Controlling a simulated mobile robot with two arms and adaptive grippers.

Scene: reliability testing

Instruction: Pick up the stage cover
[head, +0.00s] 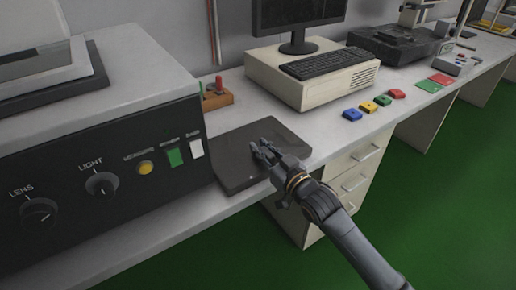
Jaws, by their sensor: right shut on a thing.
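The stage cover looks to be the flat dark grey plate (236,158) lying on the bench, right of the machine with the LENS and LIGHT knobs. My right gripper (262,150) reaches in from the lower right, over the plate's right part. Its fingers are shut at the plate, and hide part of its right side. The plate looks flat on the bench; I cannot tell whether any edge is lifted. My left gripper is not in view.
The machine (100,170) stands close on the plate's left. A wooden block with tools (216,97) stands behind. A beige computer (300,85) with keyboard (328,63) is to the right. Coloured blocks (368,107) lie near the front edge. Drawers (355,182) are below the bench.

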